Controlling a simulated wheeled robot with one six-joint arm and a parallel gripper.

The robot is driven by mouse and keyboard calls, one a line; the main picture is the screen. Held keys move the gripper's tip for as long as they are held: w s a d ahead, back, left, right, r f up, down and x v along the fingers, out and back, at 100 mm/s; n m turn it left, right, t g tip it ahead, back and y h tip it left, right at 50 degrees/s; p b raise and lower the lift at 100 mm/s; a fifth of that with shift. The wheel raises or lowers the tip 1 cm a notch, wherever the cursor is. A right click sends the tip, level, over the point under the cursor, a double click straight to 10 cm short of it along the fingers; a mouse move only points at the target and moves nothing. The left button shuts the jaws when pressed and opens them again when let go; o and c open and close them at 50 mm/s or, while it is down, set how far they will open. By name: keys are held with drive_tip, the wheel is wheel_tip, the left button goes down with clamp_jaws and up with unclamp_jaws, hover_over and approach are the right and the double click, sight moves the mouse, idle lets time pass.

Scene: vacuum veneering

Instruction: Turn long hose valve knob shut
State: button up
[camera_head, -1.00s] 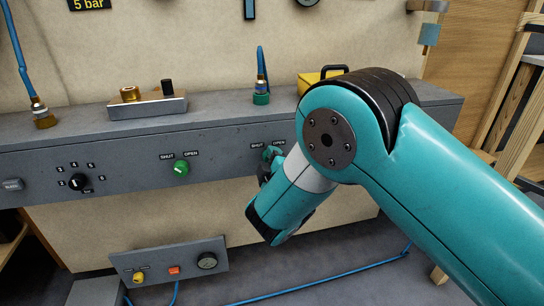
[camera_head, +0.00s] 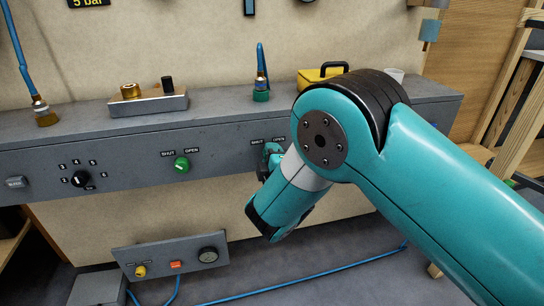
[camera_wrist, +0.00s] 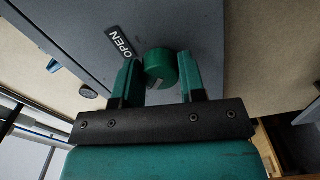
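In the wrist view a round green knob (camera_wrist: 162,66) with a pale mark sits between the two green fingers of my gripper (camera_wrist: 162,78), beside an OPEN label (camera_wrist: 123,43). The fingers stand apart, one on each side of the knob, with very little space between; firm contact does not show. In the head view my gripper (camera_head: 268,158) is at the grey panel (camera_head: 120,170), just under the right-hand SHUT and OPEN labels (camera_head: 268,141), and mostly hides that knob. Another green knob (camera_head: 182,165) sits to the left under its own SHUT and OPEN labels.
A hose fitting (camera_head: 261,92) with a green base stands on the ledge above the gripper. A metal block (camera_head: 147,104) and a yellow case (camera_head: 316,80) also stand there. Below is a control box (camera_head: 172,262). A blue hose (camera_head: 310,284) lies on the floor.

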drive_tip(key=o, duration=0.4)
drive_tip(key=shift+s, duration=0.1)
drive_tip(key=b+v, duration=1.5)
drive_tip(key=v, duration=0.2)
drive_tip(key=shift+s+r, duration=0.1)
drive_tip(key=shift+s, duration=0.05)
